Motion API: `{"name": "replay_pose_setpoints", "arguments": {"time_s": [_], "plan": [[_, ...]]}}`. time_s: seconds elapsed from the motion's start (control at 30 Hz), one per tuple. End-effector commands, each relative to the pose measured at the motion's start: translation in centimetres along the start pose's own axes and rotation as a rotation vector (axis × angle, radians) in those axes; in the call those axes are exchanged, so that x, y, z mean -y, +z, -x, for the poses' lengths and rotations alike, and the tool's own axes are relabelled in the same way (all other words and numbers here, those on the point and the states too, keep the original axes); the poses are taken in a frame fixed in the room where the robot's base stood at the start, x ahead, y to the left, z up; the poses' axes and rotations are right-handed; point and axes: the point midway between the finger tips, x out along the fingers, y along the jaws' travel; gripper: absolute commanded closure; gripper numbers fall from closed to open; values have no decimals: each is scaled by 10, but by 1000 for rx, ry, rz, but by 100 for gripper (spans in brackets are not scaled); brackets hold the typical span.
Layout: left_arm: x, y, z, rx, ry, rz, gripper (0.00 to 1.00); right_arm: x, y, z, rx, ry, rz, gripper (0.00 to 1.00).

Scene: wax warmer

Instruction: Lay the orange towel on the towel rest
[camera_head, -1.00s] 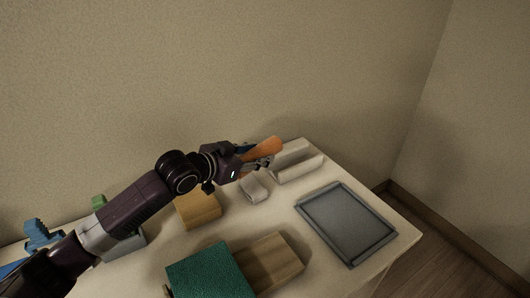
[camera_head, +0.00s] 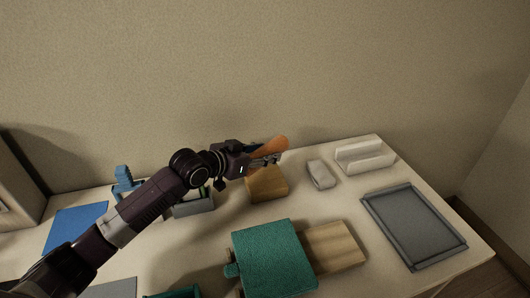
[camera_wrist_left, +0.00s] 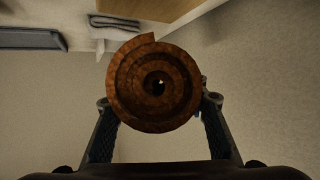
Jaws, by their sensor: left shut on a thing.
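The orange towel (camera_head: 268,151) is a tight roll. My left gripper (camera_head: 262,160) is shut on it and holds it raised near the back wall, over or behind the yellow-tan block. In the left wrist view the towel (camera_wrist_left: 153,84) shows end-on as a brown-orange spiral between my two fingers. A white open-topped cradle with two raised walls (camera_head: 365,157), which looks like the towel rest, stands at the back right of the table. It looks empty. The towel is left of it and clear of it. My right gripper is not in view.
A small pale grey piece (camera_head: 320,174) stands between the yellow-tan block (camera_head: 266,185) and the cradle. A dark grey tray (camera_head: 413,227) lies at the right. A teal-covered piece (camera_head: 275,258) with a wooden board (camera_head: 335,248) lies in front. Blue items are at the left.

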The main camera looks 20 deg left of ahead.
Motion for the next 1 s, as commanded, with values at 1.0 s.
{"name": "replay_pose_setpoints", "arguments": {"time_s": [1.0], "plan": [[0,57,-23,-1,-1,0,85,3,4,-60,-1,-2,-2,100]]}}
